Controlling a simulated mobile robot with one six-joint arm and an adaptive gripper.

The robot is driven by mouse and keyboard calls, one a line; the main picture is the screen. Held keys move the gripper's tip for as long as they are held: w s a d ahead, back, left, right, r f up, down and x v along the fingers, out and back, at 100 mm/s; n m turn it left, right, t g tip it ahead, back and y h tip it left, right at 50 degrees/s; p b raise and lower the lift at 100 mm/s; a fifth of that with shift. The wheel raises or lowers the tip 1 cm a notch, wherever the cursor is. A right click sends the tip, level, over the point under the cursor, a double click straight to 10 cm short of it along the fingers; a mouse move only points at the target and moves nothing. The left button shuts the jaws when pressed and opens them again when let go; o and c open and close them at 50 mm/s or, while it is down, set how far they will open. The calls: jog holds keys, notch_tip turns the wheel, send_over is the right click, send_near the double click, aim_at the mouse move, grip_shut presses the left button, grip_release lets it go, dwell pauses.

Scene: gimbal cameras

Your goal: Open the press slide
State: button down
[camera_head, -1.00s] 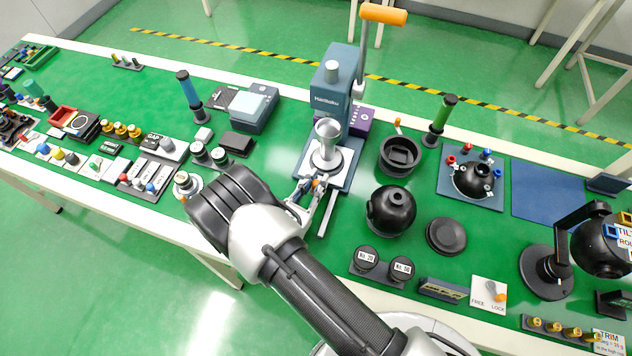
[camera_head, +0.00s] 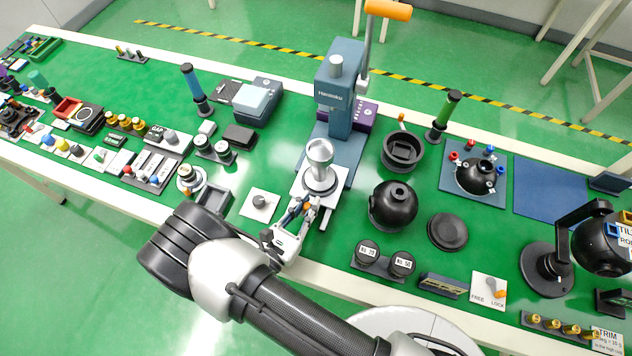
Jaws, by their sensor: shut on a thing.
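My gripper (camera_head: 304,207) is at the front edge of the slide, shut on a small orange knob or handle there. The fingers hide most of that handle.
Two black weights (camera_head: 384,258) stand at the front.

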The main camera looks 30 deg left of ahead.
jog(key=s, duration=0.5)
jog(key=shift+s+d+f, duration=0.1)
jog(key=shift+s+d, duration=0.15)
jog(key=shift+d, duration=0.05)
jog(key=c, duration=1.9)
grip_release()
jog(key=shift+c, duration=0.2)
jog(key=shift+o, duration=1.3)
jog(key=shift+s, duration=0.2)
jog(key=shift+o, duration=1)
jog(key=shift+w, duration=0.1)
